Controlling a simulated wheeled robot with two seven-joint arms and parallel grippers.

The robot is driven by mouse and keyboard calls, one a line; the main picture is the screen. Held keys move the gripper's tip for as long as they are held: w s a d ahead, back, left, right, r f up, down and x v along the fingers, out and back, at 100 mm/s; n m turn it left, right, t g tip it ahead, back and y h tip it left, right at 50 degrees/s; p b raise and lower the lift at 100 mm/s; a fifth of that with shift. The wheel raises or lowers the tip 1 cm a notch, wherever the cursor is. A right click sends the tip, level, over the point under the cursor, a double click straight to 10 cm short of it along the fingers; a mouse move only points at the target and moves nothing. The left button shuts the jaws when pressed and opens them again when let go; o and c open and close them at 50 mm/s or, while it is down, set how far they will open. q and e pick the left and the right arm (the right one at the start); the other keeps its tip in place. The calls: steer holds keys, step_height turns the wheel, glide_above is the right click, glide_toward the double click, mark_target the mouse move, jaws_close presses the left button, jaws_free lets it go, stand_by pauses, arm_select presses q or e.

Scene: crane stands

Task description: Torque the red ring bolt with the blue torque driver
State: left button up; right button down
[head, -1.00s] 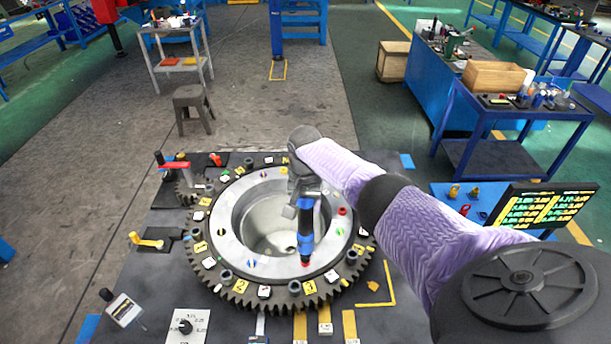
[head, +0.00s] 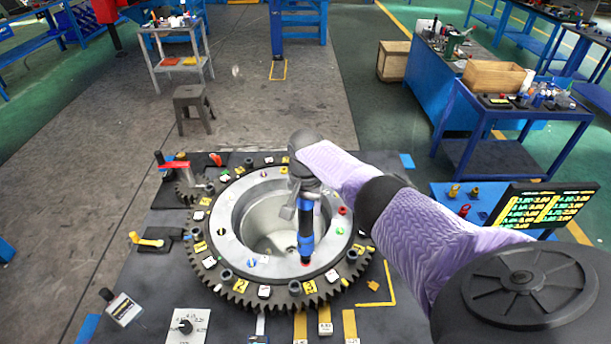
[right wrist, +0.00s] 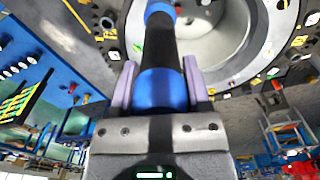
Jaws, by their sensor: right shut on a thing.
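The blue torque driver (head: 306,225), blue and black, stands nearly upright over the front right of the gear's silver ring (head: 237,252). My right gripper (head: 307,196) is shut on its upper part. In the right wrist view the driver (right wrist: 163,88) lies between the two fingers. The driver's tip meets a red ring bolt (head: 305,262), of which only a little red shows; I cannot tell whether it is fully seated on it. Another red bolt (head: 343,211) sits on the ring's right side. My left gripper is not in view.
The toothed gear (head: 263,304) carries numbered yellow and white tags and several dark sockets. A red-handled clamp (head: 174,165) and a yellow handle (head: 147,241) stand at left. A display (head: 543,208) stands at right.

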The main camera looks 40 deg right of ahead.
steer(key=shift+f+b, duration=0.45)
steer(key=shift+f, duration=0.15)
steer(key=shift+f+p, duration=0.25)
steer(key=shift+p, duration=0.15)
stand_by(3.0)
step_height(320, 180, up, 6)
steer(key=p, duration=0.5)
steer(key=shift+f+p, duration=0.25)
steer(key=shift+p, duration=0.1)
steer(key=shift+f, duration=0.1)
